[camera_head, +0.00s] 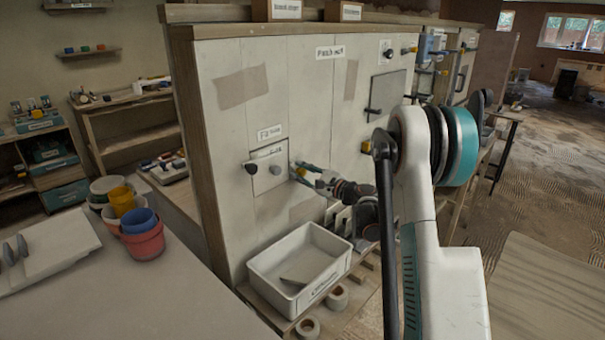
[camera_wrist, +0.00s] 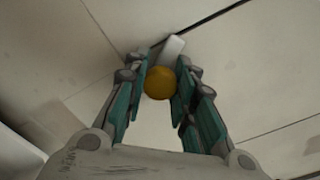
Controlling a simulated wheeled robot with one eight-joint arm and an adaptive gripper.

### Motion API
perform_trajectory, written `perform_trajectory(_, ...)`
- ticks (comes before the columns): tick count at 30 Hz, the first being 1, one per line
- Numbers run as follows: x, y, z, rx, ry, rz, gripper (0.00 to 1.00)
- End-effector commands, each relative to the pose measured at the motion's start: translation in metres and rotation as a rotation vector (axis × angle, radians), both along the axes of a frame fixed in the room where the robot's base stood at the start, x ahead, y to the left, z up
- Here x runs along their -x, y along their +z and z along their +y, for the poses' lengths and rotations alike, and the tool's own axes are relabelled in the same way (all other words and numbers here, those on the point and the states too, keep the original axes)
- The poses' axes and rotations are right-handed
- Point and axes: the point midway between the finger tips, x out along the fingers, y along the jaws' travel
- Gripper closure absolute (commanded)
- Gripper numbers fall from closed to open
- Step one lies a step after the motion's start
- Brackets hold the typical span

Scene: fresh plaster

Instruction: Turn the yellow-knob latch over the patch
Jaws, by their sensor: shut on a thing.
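A round yellow knob (camera_wrist: 160,83) sits between the two teal fingers of my gripper (camera_wrist: 159,76) in the wrist view. My gripper is shut on it. A pale latch bar (camera_wrist: 173,47) shows just beyond the knob, tilted up to the right against the pale panel. In the head view my gripper (camera_head: 298,170) is at the wall, right beside a small pale square patch (camera_head: 268,178) with a label and a dark knob (camera_head: 250,168) at its left. The held knob is mostly hidden by the fingers there, and I cannot tell whether the bar overlaps the patch.
A white bin (camera_head: 270,262) stands on a low shelf below my gripper, with tape rolls (camera_head: 337,298) in front. A grey panel (camera_head: 388,95) with a dark handle is higher on the wall at right. Red and blue pots (camera_head: 142,238) stand on the table at left.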

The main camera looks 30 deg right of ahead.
Motion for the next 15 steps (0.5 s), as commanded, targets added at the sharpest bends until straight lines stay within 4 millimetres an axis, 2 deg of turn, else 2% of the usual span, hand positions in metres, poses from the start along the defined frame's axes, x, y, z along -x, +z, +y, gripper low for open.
perform_trajectory(15, 0.0004, -0.0007, 0.0004, 0.461, 0.001, -0.166, 0.99)
